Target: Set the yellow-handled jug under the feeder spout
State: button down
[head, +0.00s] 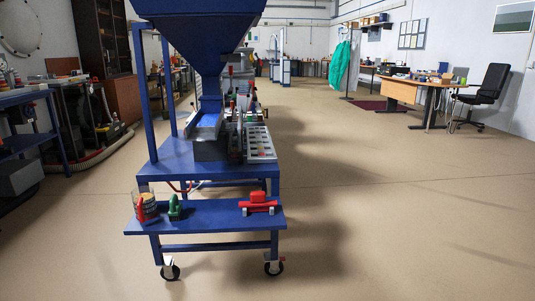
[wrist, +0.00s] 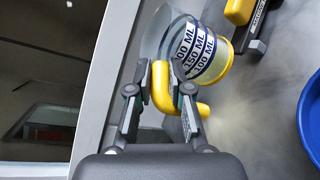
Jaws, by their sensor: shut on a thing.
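In the wrist view, the clear jug (wrist: 192,48) has dark volume marks and a yellow handle (wrist: 163,88). My gripper (wrist: 161,84) is shut on that handle, with one finger on each side of it. The jug lies tilted in the picture, and I cannot tell whether it touches the grey surface. In the head view, the feeder has a large blue hopper (head: 200,35) above a blue trough (head: 208,121), with the spout end not clear. Neither my gripper nor the yellow-handled jug shows in the head view.
A blue wheeled stand (head: 160,170) carries the feeder. Its lower shelf (head: 215,218) holds a red-handled clear jug (head: 149,204), a green object (head: 175,208) and a red object (head: 258,203). A blue round rim (wrist: 309,122) and a yellow object (wrist: 240,11) are near the held jug.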

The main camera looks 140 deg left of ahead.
jog(key=shift+r, duration=0.15)
dwell(0.8)
notch_tip(320, 180, up, 6)
jog(key=p, duration=0.6)
jog(key=shift+r+p, duration=0.15)
jog(key=shift+p, duration=0.15)
jog(key=shift+r, duration=0.25)
